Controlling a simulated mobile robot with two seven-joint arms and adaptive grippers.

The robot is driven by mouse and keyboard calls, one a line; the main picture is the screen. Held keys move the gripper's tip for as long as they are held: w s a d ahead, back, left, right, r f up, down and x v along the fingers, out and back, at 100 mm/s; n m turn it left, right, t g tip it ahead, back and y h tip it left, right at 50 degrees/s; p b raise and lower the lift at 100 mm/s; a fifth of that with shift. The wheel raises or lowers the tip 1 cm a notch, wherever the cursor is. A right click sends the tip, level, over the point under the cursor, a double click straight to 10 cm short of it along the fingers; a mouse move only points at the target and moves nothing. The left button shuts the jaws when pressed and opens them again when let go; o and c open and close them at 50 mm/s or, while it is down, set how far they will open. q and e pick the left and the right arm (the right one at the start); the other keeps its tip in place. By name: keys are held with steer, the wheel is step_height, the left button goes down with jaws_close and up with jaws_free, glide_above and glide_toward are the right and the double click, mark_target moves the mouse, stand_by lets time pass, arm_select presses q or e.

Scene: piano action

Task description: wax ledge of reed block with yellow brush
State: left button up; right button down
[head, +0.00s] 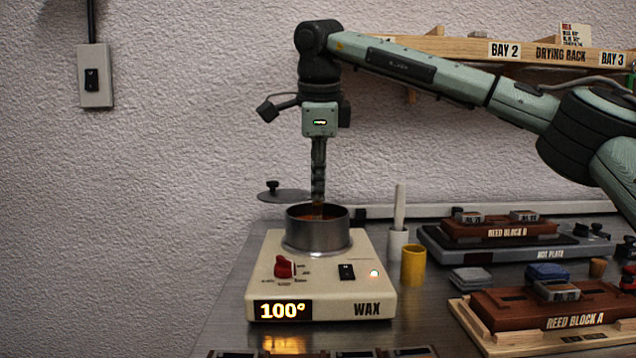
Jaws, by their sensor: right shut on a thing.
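My right gripper (318,194) points straight down over the wax pot (318,238), its fingertips at the pot's mouth. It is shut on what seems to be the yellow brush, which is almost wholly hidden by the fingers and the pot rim. The yellow holder (413,267) right of the pot shows no handle. Reed block A (510,312), dark red-brown, sits in a wooden cradle (478,338) at the front right. Reed block B (490,232) lies on the hot plate (500,252) behind it. My left gripper is out of view.
The wax heater (338,283) reads 100°, with its light lit. A white holder (397,245) with a white handle stands beside the yellow one. Grey pads (471,279) and a blue item (547,271) lie near block A. A drying rack (460,48) hangs above.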

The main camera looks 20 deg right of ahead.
stand_by(0.6)
step_height(320, 180, up, 5)
steer(key=p, duration=0.5)
steer(key=shift+r, duration=0.95)
